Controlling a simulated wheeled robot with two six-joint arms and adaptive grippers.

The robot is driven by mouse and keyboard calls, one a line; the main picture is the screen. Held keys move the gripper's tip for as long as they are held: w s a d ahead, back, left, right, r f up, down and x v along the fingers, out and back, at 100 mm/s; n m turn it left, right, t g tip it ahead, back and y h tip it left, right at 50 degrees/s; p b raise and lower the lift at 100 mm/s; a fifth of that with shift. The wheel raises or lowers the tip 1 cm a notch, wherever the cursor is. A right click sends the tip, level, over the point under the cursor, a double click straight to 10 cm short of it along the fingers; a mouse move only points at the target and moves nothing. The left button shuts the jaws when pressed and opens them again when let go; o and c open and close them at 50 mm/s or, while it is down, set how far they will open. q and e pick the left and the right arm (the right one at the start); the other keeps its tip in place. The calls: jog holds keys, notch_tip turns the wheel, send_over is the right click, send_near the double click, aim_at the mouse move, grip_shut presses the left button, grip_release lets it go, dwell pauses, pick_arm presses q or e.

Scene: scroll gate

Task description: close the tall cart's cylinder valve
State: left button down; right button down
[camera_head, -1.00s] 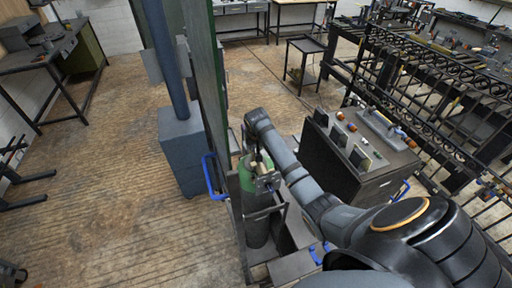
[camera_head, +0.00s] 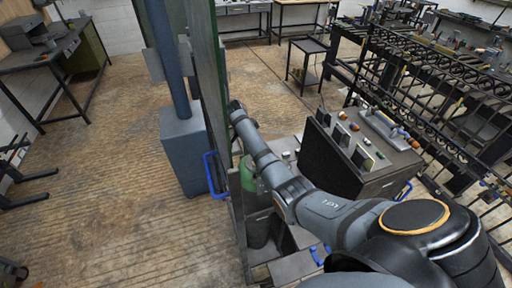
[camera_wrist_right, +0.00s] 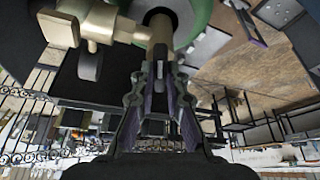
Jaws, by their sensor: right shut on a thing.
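The gas cylinder, with a green shoulder (camera_head: 249,176) and dark grey body (camera_head: 258,230), stands upright beside the tall green panel. My right arm lies over its top in the head view, hiding the valve and my right gripper there. In the right wrist view my right gripper (camera_wrist_right: 160,75) is shut on the cylinder valve (camera_wrist_right: 160,34), at its stem end beneath the green shoulder (camera_wrist_right: 199,18). A brass side fitting (camera_wrist_right: 82,22) sticks out to the left of the stem. The exact contact between fingers and valve is partly hidden. My left gripper is not in view.
The tall green panel (camera_head: 205,90) rises close left of the cylinder, with a blue handle (camera_head: 213,176). A dark cabinet (camera_head: 345,160) with tools on top stands right of my arm. A black metal gate (camera_head: 430,95) is farther right. Open floor lies at left.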

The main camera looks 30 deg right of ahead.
jog(key=shift+w+m+g+b, duration=0.2)
jog(key=shift+m+g+b, duration=0.65)
jog(key=shift+m, duration=1.15)
jog(key=c, duration=1.4)
grip_release()
jog(key=shift+a, duration=0.1)
